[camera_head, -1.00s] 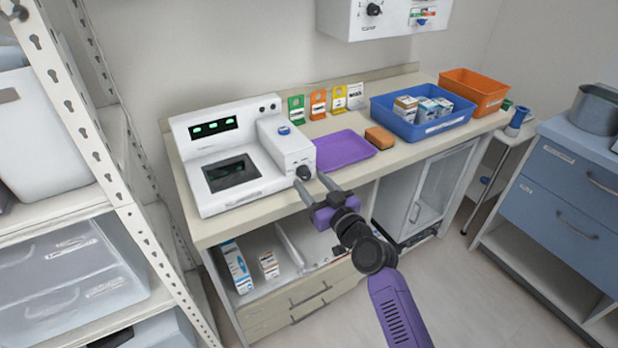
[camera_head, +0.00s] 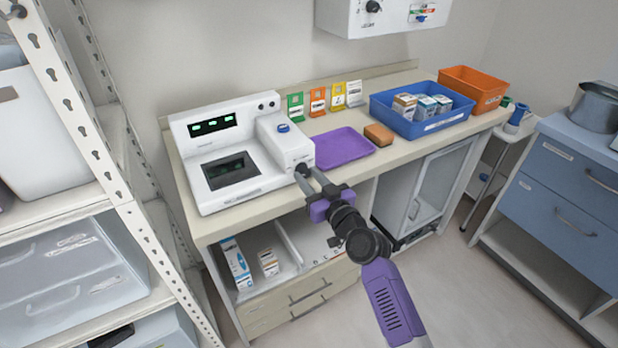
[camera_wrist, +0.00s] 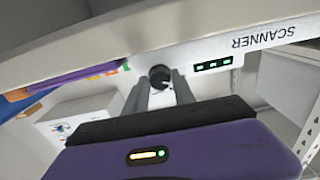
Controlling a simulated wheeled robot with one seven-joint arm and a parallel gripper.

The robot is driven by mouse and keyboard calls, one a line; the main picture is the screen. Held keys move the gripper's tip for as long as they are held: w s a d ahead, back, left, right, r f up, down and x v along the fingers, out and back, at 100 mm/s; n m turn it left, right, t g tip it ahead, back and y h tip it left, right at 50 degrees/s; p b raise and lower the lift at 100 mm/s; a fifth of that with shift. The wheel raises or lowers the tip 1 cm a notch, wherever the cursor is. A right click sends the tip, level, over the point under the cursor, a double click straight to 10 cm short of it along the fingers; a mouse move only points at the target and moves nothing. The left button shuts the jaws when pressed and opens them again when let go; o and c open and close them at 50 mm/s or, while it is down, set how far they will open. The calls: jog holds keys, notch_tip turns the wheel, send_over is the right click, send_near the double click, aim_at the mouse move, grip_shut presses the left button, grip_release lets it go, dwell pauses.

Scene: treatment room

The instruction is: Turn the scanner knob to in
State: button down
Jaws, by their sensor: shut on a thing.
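The white scanner (camera_head: 225,150) stands on the left of the counter, with lit green displays and a dark window. Its black knob (camera_wrist: 160,78) sits on the front face of its right-hand block. My gripper (camera_head: 306,172) reaches the knob from the front, and its two fingers are shut on it. In the wrist view my gripper (camera_wrist: 160,85) has one finger on each side of the knob. In the head view the fingers largely hide the knob. The knob's markings are too small to read. A blue button (camera_head: 284,128) is on top of the block.
A purple tray (camera_head: 343,148) lies right of the scanner, beside an orange-brown sponge-like block (camera_head: 379,134). A blue bin (camera_head: 418,122) with boxes and an orange bin (camera_head: 474,90) stand farther right. Metal shelving (camera_head: 85,130) rises close on the left.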

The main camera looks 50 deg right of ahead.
jog(key=shift+m, duration=0.3)
jog(key=m, duration=0.3)
jog(key=shift+m, duration=2.4)
jog(key=c, duration=1)
grip_release()
jog(key=shift+c, duration=0.2)
jog(key=b+v, duration=0.1)
jog(key=v, duration=0.7)
